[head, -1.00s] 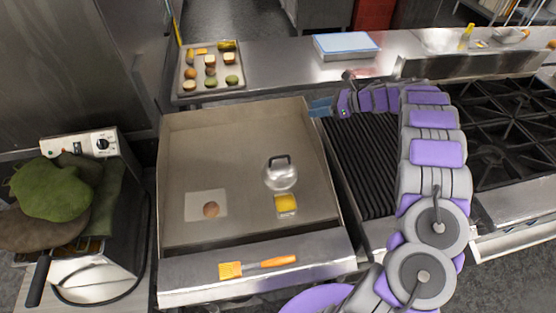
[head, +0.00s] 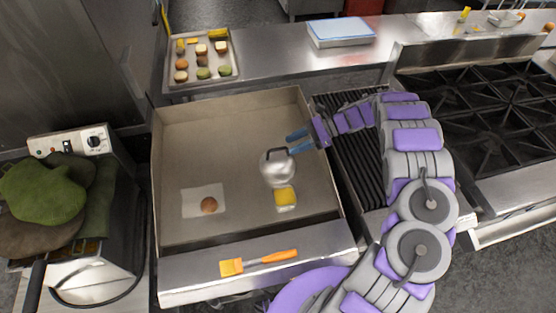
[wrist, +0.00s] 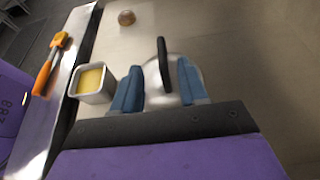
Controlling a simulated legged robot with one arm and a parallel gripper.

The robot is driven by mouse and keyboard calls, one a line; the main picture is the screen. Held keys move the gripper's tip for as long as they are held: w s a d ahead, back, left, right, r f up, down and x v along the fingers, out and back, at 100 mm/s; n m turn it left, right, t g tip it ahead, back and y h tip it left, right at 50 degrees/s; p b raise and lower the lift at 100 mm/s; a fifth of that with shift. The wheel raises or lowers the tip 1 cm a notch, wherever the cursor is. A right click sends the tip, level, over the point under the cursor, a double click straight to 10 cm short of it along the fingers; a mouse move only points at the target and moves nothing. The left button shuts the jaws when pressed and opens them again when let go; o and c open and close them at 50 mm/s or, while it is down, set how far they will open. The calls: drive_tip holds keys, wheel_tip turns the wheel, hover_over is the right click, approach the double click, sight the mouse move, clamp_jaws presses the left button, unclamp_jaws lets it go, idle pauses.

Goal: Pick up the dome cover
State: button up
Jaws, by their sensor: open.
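The dome cover (head: 277,169) is a shiny silver dome with a dark handle on top. It sits on the flat griddle (head: 240,130), right of the middle. My gripper (head: 293,142) reaches in from the right with its blue fingers open, at the dome's handle. In the wrist view the dome cover (wrist: 163,80) shows between the two blue fingers (wrist: 158,85), with its dark handle upright between them. Whether a finger touches the handle I cannot tell. The dome's near side is partly hidden by my gripper in the wrist view.
A small square container of yellow stuff (head: 285,197) stands close in front of the dome. A round brown patty (head: 208,205) lies on a pale sheet to the left. An orange-handled brush (head: 259,262) lies on the front ledge. A ribbed grill (head: 355,165) is to the right.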

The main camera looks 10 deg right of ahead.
sight(273, 151)
drive_tip(key=shift+b+x, duration=0.3)
drive_tip(key=shift+x, duration=3.9)
drive_tip(key=shift+w+r, duration=0.1)
drive_tip(key=shift+w, duration=0.1)
clamp_jaws()
